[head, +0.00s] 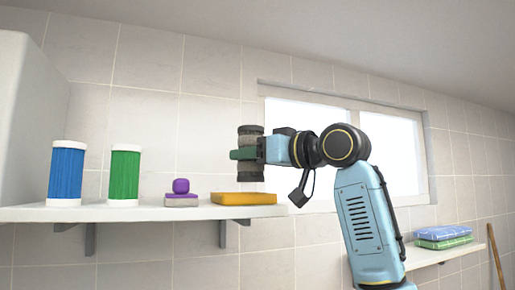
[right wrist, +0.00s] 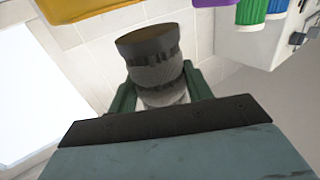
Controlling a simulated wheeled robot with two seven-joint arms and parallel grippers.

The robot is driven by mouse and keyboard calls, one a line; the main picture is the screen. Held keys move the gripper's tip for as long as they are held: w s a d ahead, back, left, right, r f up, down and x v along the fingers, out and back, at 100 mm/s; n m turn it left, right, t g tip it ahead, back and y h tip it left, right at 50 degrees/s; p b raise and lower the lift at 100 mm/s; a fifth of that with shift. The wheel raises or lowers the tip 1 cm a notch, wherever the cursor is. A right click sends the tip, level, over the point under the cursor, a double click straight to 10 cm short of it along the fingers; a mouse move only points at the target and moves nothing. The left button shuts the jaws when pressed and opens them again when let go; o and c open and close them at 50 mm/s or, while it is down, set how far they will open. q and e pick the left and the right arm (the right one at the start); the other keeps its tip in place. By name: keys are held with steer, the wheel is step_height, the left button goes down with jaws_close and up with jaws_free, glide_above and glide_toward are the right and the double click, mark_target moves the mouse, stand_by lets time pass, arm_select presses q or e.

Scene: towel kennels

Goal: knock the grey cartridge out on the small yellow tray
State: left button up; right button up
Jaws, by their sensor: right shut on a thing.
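The grey cartridge (head: 250,137) is a dark grey cylinder with end caps, held above the right end of the shelf. My right gripper (head: 248,154) is shut around it. In the right wrist view the cartridge (right wrist: 150,62) sits between the green fingers of my right gripper (right wrist: 160,90). The small yellow tray (head: 243,198) lies on the shelf below the cartridge, with a gap between them. The tray also shows at the top left of the right wrist view (right wrist: 85,8). My left gripper is not in view.
A white shelf (head: 150,214) holds a blue cartridge (head: 66,174), a green cartridge (head: 124,176) and a purple block with a knob (head: 181,194), left of the tray. A window (head: 310,150) is behind my right arm. Folded towels (head: 442,236) lie on a lower shelf at right.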

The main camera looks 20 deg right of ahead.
steer(key=shift+w+a+p, duration=0.1)
steer(key=shift+w+p, duration=1.1)
steer(key=shift+w, duration=1.1)
steer(key=shift+w+f, duration=0.15)
steer(key=shift+f, duration=0.1)
steer(key=shift+f+b, duration=0.45)
steer(key=shift+f, duration=0.15)
steer(key=shift+f, duration=0.1)
steer(key=shift+f+b, duration=0.7)
steer(key=shift+f, duration=0.35)
steer(key=shift+r+p, duration=1.35)
steer(key=shift+f, duration=0.15)
